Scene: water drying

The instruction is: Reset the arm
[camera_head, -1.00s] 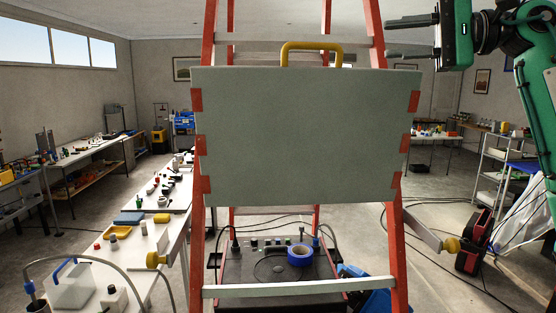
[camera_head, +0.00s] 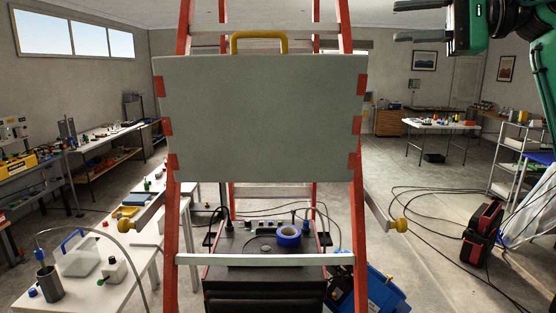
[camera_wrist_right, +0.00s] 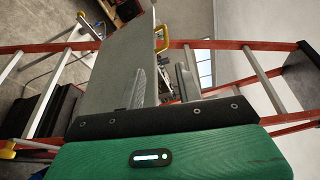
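My right gripper (camera_head: 396,21) is at the top right of the head view, its two dark fingers pointing left. They are spread apart with nothing between them. In the right wrist view the two fingers (camera_wrist_right: 160,82) are also apart and empty, with the grey board (camera_wrist_right: 112,75) close beyond them. My green right arm (camera_head: 551,60) is raised along the right edge of the head view. My left gripper and arm are not in view.
The grey board (camera_head: 260,120) is fixed to a red stepladder (camera_head: 170,225) directly ahead. A white table (camera_head: 70,285) with bottles stands at lower left. A blue tape roll (camera_head: 288,236) lies behind the ladder.

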